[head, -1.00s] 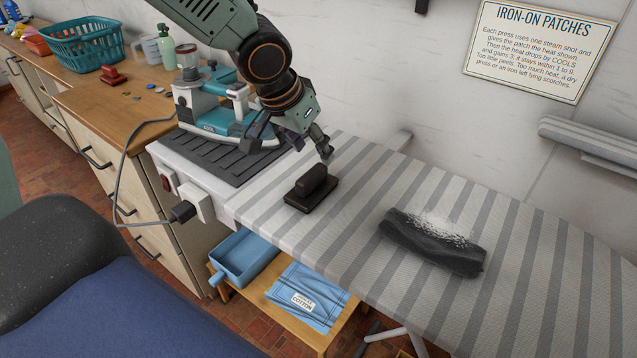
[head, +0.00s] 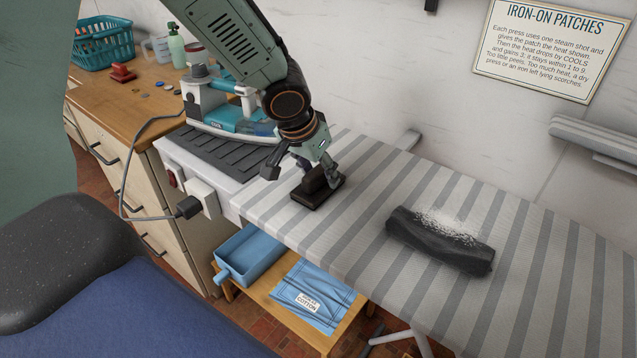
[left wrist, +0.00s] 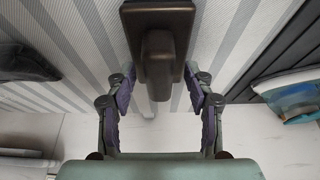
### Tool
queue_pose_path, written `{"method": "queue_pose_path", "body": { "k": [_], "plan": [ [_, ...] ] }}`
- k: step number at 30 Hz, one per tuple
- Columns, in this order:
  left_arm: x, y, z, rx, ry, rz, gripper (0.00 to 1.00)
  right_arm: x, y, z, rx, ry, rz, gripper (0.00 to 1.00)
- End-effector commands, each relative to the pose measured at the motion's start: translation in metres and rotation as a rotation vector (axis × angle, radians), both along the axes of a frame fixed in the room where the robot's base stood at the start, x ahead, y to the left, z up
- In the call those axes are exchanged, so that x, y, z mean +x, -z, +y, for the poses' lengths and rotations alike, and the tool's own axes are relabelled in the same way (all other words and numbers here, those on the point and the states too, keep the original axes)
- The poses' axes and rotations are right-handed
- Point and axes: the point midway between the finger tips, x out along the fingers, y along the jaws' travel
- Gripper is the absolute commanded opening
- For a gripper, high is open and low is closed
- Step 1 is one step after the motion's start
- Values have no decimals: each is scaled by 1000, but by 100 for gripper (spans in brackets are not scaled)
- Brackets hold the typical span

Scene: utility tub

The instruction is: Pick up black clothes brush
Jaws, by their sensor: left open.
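The black clothes brush (head: 318,190) lies on the striped ironing board (head: 345,245), its raised handle upward. It also shows in the left wrist view (left wrist: 158,45), at the top between the finger lines. My left gripper (head: 300,175) is just above and behind the brush, with its fingers spread to either side of the handle. In the left wrist view the gripper (left wrist: 160,95) is open, with nothing clamped between its fingers. The arm hides part of the brush's far side in the head view. My right gripper is not in view.
A teal and white iron (head: 225,105) stands on the dark ribbed rest (head: 215,150) left of the brush. A dark rolled cloth with white specks (head: 440,242) lies to the right. A cord runs to a plug (head: 190,207). The board between brush and cloth is clear.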

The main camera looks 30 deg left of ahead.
Motion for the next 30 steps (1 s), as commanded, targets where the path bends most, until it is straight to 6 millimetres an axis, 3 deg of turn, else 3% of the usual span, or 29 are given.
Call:
{"method": "queue_pose_path", "body": {
  "k": [4, 23, 30],
  "plan": [
    [1, 0, -1, 0, -1, 0, 53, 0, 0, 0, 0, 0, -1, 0],
    [0, 0, 0, 0, 0, 1, 0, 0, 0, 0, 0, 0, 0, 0],
    [0, 0, 0, -1, 0, 1, 0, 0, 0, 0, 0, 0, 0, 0]
  ]
}}
